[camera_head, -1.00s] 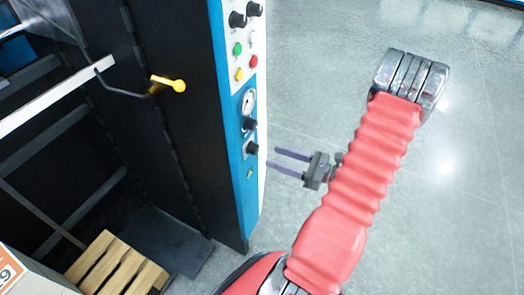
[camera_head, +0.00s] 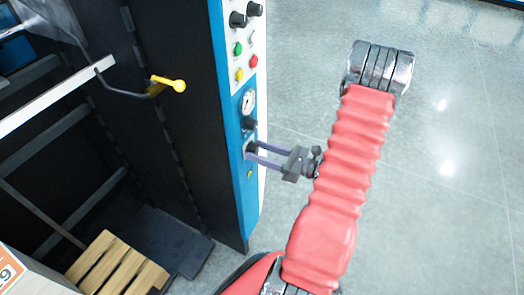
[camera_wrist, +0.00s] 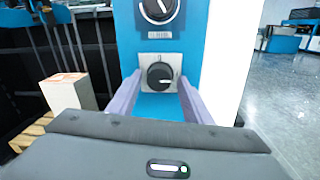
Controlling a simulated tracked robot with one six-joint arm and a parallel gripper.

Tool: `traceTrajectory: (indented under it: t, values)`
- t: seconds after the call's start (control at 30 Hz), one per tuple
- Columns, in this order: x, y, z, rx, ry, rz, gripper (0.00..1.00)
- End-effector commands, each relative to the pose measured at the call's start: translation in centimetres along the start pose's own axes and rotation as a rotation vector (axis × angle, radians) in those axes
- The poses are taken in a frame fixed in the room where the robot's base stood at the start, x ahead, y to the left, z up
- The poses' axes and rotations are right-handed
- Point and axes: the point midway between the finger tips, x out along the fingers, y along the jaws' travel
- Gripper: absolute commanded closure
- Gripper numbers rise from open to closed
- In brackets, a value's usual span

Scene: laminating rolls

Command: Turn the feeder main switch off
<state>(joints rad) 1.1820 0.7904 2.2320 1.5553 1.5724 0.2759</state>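A black rotary switch (camera_wrist: 160,76) on a square grey plate sits on the blue front strip of the machine. In the head view the switch (camera_head: 250,147) is the lower of two black knobs, partly covered by my fingers. My gripper (camera_head: 254,152) is open, its purple fingers reaching toward this switch. In the wrist view the fingers (camera_wrist: 159,84) stand left and right of the knob, with a gap on both sides.
Another black knob (camera_wrist: 158,8) is just above the switch. Higher up are a gauge (camera_head: 248,101), coloured buttons (camera_head: 239,74) and more knobs. A yellow-ended lever (camera_head: 178,86) sticks out at the left. A wooden pallet (camera_head: 113,268) lies lower left. The floor at right is clear.

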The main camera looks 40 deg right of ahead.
Motion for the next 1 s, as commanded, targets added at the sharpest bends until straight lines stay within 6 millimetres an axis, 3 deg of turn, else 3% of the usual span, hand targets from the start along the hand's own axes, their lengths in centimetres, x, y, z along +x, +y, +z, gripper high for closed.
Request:
traceTrajectory:
  t: [0.5,0.53,1.0]
  values:
    - [-0.05,-0.05,0.01,0.000,0.000,-0.001,0.92]
    - [-0.32,-0.71,0.11,-0.002,0.000,-0.002,0.92]
    - [-0.24,-0.34,0.08,-0.093,0.006,-0.010,0.92]
